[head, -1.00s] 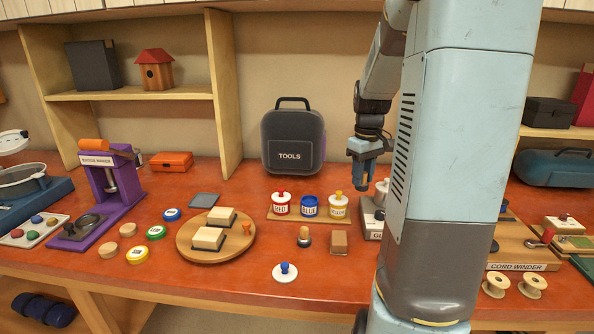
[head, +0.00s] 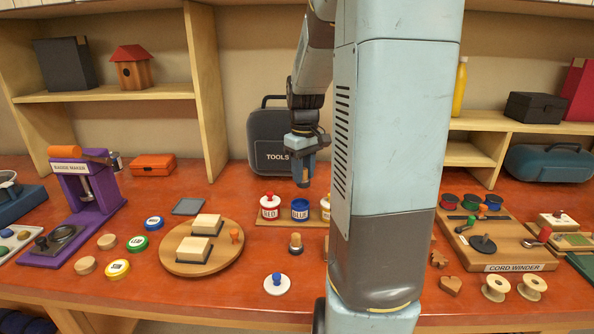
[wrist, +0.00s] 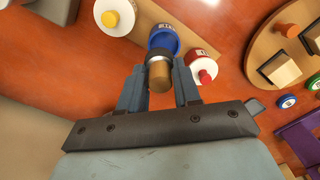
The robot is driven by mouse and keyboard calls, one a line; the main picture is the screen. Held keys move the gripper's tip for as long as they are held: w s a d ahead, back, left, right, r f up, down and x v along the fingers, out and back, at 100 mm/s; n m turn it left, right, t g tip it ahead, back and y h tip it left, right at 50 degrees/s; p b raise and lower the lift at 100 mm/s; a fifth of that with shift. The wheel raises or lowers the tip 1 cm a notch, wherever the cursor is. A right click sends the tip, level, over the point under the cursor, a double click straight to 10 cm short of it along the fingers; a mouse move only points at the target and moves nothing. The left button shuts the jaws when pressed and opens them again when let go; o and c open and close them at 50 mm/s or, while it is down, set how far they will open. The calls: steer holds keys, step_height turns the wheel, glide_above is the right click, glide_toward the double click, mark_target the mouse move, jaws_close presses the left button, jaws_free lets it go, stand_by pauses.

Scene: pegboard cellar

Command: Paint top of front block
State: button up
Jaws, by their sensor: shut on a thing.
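A round wooden board (head: 236,262) at left centre bears two pale cream blocks with dark bases: the front block (head: 193,248) and the back block (head: 208,223). Both tops look plain cream. My gripper (head: 302,180) hangs above the blue paint pot (head: 300,210). In the wrist view my gripper (wrist: 159,88) is shut on a brown wooden handle (wrist: 158,75) with a dark collar. The collar overlaps the open blue pot (wrist: 164,38) in that view; its far end is hidden. A white lid with a blue knob (head: 277,284) lies on the bench.
The red pot (head: 269,208) is lidded, left of the blue one; the yellow pot (head: 326,203) is partly behind my arm. A small wooden peg on a dark base (head: 295,242) stands in front. Several round discs lie left of the board. The toolbox (head: 262,150) stands behind.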

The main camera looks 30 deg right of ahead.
steer(key=shift+w+a, duration=0.1)
steer(key=shift+a, duration=0.25)
steer(key=shift+f, duration=0.1)
steer(key=shift+f, duration=2.9)
steer(key=shift+f, duration=0.55)
steer(key=shift+r, duration=0.1)
steer(key=shift+r, duration=3.5)
steer(key=shift+w, duration=0.1)
